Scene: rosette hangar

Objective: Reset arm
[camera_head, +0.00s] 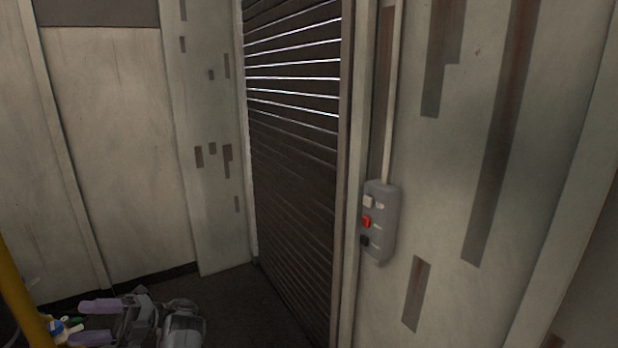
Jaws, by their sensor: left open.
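My left gripper (94,322) is low in the left corner of the head view. Its two purple fingertips are apart, with nothing seen between them. My grey left wrist and arm links show to the right of the fingers and run out of the bottom edge. The gripper appears well away from the wall control box. My right gripper is not in view.
A grey control box (378,222) with white, red and black buttons is on the right wall. A dark slatted shutter (292,150) stands left of it. A yellow pole (22,305) and small colourful items (58,328) are at lower left.

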